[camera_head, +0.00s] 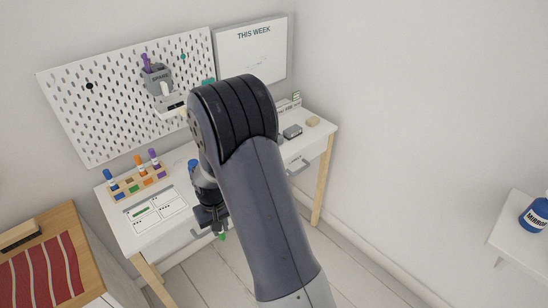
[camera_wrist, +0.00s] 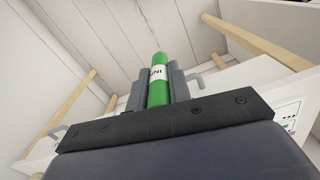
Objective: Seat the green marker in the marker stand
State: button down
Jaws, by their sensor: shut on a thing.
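My gripper (camera_head: 212,222) is shut on the green marker (camera_wrist: 160,67), in front of the desk's front edge in the head view. The wrist view shows the marker between the two fingers (camera_wrist: 160,90), with a white band lettered "UNI". In the head view only a small green end of the marker (camera_head: 221,237) shows below the fingers. The wooden marker stand (camera_head: 125,192) is on the left of the desk, up and left of my gripper.
A white card (camera_head: 154,211) lies on the desk (camera_head: 112,214) in front of the stand. A pegboard (camera_head: 110,100) with a grey cup of purple pens (camera_head: 157,78) stands behind. A wooden cabinet (camera_head: 60,222) is at the left. My arm hides the desk's middle.

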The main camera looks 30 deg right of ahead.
aim_at(134, 188)
jog(key=i+j+z, duration=0.15)
jog(key=z, duration=0.25)
jog(key=i+j+z, duration=0.1)
jog(key=j+z, duration=0.25)
jog(key=i+j+z, duration=0.1)
jog(key=z, duration=0.3)
